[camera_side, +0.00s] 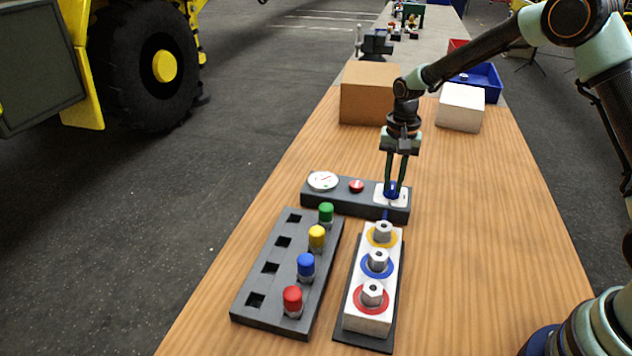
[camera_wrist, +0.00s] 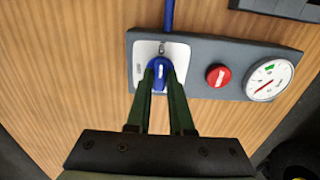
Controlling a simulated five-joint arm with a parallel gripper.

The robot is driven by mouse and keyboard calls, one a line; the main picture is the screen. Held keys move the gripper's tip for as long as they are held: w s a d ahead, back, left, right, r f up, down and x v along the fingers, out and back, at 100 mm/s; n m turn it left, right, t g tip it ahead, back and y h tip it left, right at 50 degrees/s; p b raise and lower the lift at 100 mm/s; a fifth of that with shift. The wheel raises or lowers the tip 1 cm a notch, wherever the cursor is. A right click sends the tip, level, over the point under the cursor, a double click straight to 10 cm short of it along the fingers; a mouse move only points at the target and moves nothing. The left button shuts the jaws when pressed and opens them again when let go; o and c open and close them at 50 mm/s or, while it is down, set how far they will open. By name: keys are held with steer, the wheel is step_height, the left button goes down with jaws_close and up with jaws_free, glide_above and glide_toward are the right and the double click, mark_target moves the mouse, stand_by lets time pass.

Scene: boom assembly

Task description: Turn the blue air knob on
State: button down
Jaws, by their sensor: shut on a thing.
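The blue air knob (camera_side: 391,190) sits on a white plate at the right end of a dark grey panel (camera_side: 340,204) in the side view. My gripper (camera_side: 394,188) points down and is shut on the knob. In the wrist view the two green fingers of my gripper (camera_wrist: 163,76) stand on either side of the blue knob (camera_wrist: 158,73), which lies along the picture's vertical. The white plate (camera_wrist: 143,53) carries a small mark beside the knob. A blue hose (camera_wrist: 169,14) leaves the panel's edge. The fingers hide part of the knob.
The panel also has a red button (camera_side: 356,186) and a white dial gauge (camera_side: 322,181). In front stand a black rack (camera_side: 270,240) with several coloured-cap pieces and a white block (camera_side: 364,313) with hex fittings. Boxes (camera_side: 369,92) stand behind. The table's right side is clear.

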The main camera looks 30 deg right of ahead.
mark_target(393, 184)
steer(key=shift+r, duration=0.1)
steer(key=c, duration=0.8)
jaws_free()
step_height(393, 184, up, 12)
